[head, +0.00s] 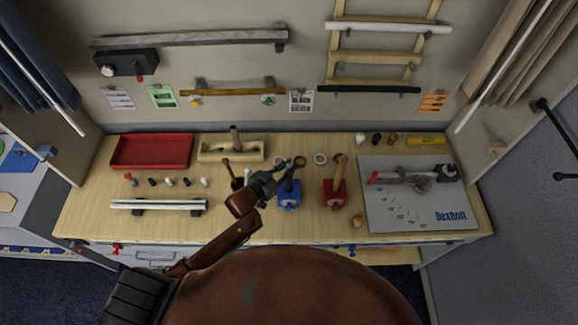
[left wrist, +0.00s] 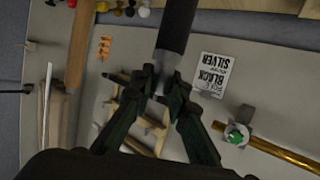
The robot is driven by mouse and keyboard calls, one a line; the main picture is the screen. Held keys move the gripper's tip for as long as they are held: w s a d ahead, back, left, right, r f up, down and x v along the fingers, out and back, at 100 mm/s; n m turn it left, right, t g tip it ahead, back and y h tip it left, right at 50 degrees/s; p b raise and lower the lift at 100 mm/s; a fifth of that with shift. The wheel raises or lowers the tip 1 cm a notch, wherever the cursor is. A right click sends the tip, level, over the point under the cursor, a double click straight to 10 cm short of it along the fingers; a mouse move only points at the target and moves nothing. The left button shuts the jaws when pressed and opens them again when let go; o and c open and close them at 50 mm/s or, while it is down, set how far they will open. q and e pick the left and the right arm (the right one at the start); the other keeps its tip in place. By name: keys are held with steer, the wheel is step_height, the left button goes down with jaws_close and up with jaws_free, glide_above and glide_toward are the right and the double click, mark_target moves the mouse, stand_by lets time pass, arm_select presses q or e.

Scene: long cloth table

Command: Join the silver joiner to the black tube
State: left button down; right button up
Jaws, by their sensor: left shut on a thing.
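In the left wrist view a thick black tube (left wrist: 178,25) comes in from the top. A short grey piece, which looks like the silver joiner (left wrist: 162,60), is at its lower end. My left gripper (left wrist: 160,85) is shut around this grey piece. The joiner and tube meet end to end in this view; I cannot tell how firmly they fit. In the head view my left gripper (head: 280,175) is above the table beside a dark upright piece (head: 290,184) at a blue block (head: 289,198). The joiner is too small to make out there. My right gripper is out of view.
A red block (head: 334,193) with a wooden upright stands to the right. A red tray (head: 152,152), a rack (head: 158,204) and several small caps are on the left. A grey board (head: 400,215) covers the right end. Poles and cards hang on the back wall.

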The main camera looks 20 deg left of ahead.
arm_select(q)
steer(key=c, duration=1.8)
jaws_free()
steer(key=shift+s+a, duration=0.1)
steer(key=shift+s, duration=0.05)
steer(key=v, duration=1.1)
steer(key=shift+s+r, duration=0.2)
steer(key=shift+s, duration=0.15)
